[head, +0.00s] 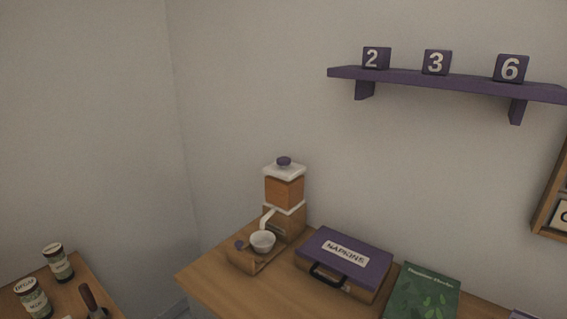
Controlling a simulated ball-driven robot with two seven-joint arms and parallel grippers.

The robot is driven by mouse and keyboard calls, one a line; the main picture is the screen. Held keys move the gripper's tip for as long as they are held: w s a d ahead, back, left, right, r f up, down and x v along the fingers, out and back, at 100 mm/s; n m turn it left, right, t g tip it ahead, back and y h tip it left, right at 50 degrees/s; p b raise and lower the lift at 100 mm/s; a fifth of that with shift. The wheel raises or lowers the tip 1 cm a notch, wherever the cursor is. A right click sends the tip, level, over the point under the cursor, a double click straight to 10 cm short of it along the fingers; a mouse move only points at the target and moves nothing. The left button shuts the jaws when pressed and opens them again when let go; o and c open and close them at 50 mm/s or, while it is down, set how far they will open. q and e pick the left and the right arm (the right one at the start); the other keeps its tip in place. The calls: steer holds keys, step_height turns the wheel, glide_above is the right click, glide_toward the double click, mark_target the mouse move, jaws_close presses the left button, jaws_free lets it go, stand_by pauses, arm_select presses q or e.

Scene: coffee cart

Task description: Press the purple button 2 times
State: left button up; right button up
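A coffee grinder (284,190) with a white and orange hopper stands at the back left of the wooden counter. A small purple round piece (239,244), which looks like the button, sits on the left of the grinder's wooden base (246,262). A white cup (263,240) stands on that base, just right of the purple piece. A purple knob (284,160) tops the grinder's lid. Whether the small purple piece is pressed in cannot be told. Neither of my grippers is in the head view.
A purple napkins case (365,259) and a green book (424,292) lie right of the grinder. Labelled jars (58,262) stand on a separate table at lower left. A purple shelf (440,80) holds number blocks. The counter's left front (215,283) is bare.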

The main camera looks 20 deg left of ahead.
arm_select(q)
steer(key=shift+c, duration=0.3)
jaws_close()
stand_by(1.6)
